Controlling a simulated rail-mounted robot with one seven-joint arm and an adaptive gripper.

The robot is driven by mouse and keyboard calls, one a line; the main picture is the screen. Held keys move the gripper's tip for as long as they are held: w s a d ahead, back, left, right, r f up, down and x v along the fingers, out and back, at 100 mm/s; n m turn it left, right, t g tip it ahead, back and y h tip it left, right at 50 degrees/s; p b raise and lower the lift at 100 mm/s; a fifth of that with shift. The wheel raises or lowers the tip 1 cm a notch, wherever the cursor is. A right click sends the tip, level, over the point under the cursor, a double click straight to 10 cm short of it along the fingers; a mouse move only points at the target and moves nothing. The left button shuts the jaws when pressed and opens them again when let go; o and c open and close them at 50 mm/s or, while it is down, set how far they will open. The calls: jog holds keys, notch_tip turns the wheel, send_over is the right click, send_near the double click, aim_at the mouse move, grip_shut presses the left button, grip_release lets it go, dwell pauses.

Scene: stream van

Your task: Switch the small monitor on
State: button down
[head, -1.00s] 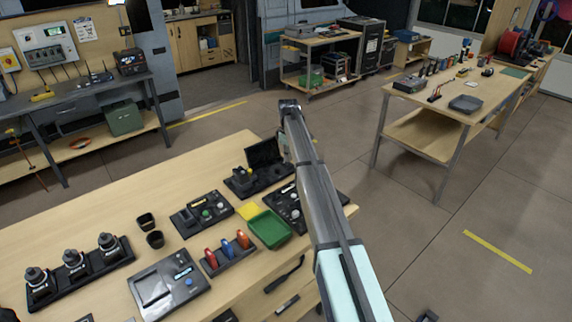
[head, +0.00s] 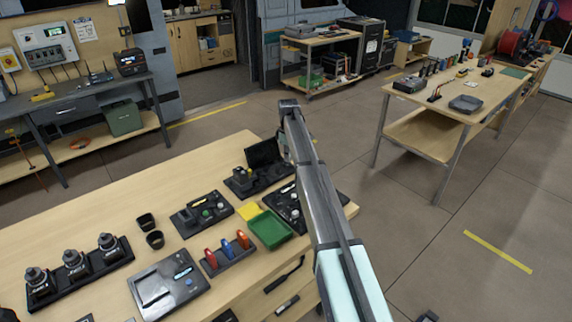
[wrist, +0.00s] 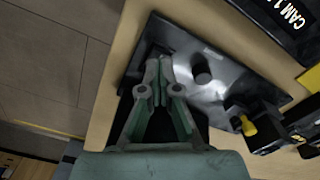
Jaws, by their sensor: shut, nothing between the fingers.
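The small monitor (head: 264,152) is a black screen standing on a dark base near the right corner of the workbench. Its lit state cannot be made out. In the wrist view a glossy black base (wrist: 225,88) carries a short round black knob (wrist: 202,67) and a small black block with a yellow knob (wrist: 247,125). My gripper (wrist: 160,62) is shut and empty, over the left part of this base, with its tips left of the black knob. Whether the tips touch anything cannot be told. In the head view my arm hides the fingers.
A panel marked CAM 1 (wrist: 285,18) lies beside the base. A green tray (head: 270,229), a yellow pad (head: 248,211) and a switch panel (head: 202,213) are close by on the workbench (head: 190,165). Its back edge strip is clear. Open floor lies to the right.

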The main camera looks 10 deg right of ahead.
aim_at(288, 164)
jog(key=shift+f+b, duration=0.45)
jog(key=shift+f, duration=0.85)
dwell(0.7)
jog(key=shift+s+r, duration=0.1)
jog(key=shift+r+p, duration=1.45)
jog(key=shift+r, duration=2)
